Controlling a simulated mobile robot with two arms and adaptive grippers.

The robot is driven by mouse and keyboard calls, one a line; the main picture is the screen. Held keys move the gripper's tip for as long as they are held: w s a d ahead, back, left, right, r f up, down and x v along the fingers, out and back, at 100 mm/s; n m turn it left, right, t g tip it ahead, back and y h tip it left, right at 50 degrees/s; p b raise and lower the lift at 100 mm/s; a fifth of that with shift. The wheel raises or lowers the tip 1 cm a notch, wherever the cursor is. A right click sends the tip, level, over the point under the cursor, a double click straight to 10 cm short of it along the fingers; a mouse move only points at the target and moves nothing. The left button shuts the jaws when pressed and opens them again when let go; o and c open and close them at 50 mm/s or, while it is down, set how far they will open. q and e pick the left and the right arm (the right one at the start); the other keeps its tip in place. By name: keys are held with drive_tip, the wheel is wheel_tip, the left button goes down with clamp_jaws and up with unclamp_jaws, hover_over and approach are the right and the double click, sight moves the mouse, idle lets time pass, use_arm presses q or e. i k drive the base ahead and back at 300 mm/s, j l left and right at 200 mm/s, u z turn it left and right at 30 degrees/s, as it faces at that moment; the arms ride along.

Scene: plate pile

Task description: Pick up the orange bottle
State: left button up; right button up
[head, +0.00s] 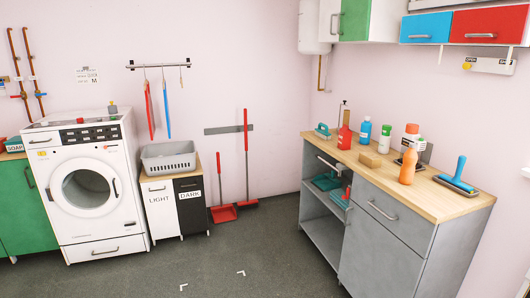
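The orange bottle (408,164) stands upright on the wooden worktop (446,200) of the grey cabinet at the right. It is near the middle of the worktop, towards the front edge. A white bottle with a red top (410,138) stands behind it, and a white bottle with a green cap (384,139) stands to its left. Neither of my grippers shows in the head view.
A blue-handled tool (457,175) lies right of the orange bottle. The dark floor (230,265) before the grey cabinet (385,235) is clear. Wall cupboards (488,25) hang above.

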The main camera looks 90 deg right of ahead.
sight(410, 158)
drive_tip(key=z, duration=3.8)
drive_tip(key=i+l+u, duration=0.15)
drive_tip(key=i, duration=0.3)
drive_tip(key=i+l+u, duration=0.15)
drive_tip(key=i+l, duration=0.25)
